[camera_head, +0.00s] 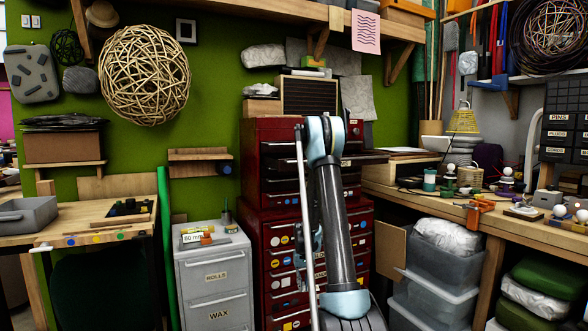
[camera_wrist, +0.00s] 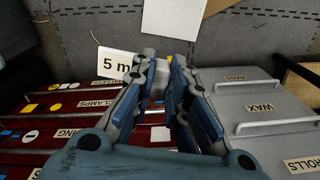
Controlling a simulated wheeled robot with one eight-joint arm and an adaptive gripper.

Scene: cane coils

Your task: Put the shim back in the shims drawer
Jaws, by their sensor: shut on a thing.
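In the wrist view my gripper (camera_wrist: 167,68) is closed on a pale piece between its fingertips. A white plate marked "5 m" (camera_wrist: 117,64), its end hidden behind the left finger, appears to be this held shim. My gripper is in front of the red tool chest (camera_wrist: 60,110), whose drawers carry labels such as "CLAMPS". In the head view my arm covers the middle of the red chest (camera_head: 262,218) and mostly hides my gripper. A dark drawer (camera_head: 352,158) seems pulled out of the chest's upper part. I cannot read a shims label in either view.
A grey cabinet (camera_head: 210,275) with ROLLS and WAX drawers stands left of the chest. A white "mm" tag (camera_head: 192,238) and an orange tool lie on it. Stacked clear bins (camera_head: 432,285) stand under the right bench (camera_head: 480,222). Grey floor (camera_wrist: 240,45) shows beyond my gripper.

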